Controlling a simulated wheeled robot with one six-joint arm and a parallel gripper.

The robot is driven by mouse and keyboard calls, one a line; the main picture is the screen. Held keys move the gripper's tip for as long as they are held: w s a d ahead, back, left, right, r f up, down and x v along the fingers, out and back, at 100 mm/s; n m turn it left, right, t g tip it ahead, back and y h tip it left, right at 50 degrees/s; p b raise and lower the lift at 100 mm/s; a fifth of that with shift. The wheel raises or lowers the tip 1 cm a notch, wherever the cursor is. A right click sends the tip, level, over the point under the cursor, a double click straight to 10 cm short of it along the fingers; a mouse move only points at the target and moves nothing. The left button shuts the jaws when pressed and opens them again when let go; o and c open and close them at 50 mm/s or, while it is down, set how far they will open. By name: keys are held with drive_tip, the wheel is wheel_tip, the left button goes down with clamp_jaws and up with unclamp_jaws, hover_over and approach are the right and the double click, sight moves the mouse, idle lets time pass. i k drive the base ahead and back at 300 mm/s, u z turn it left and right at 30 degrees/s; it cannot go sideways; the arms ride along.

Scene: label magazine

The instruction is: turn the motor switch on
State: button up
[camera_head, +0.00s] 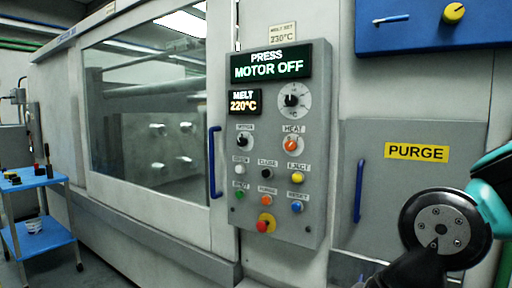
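The motor switch (244,142) is a small black knob at the upper left of the grey control panel (321,150), under a label that reads like MOTOR. The knob's exact angle is too small to read. The panel's top display (270,65) reads PRESS MOTOR OFF. At the lower right, part of my arm shows with a dark piece (405,270) at the bottom edge. I cannot make out my gripper's fingers there. The arm parts in view are right of and below the panel, apart from the switch.
Beside the switch is an orange HEAT knob (293,146). Above are a dial (292,100) and a MELT 220°C display (245,102). Several coloured buttons and a red emergency knob (265,225) sit below. A blue door handle (215,162) stands out left of the panel, another (359,191) right.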

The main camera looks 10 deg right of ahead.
sight(242, 142)
drive_tip(key=k, duration=1.3)
drive_tip(key=u, duration=0.8)
drive_tip(key=i, duration=1.35)
drive_tip(key=z, duration=0.5)
drive_tip(key=i, duration=0.55)
drive_tip(key=z, duration=0.45)
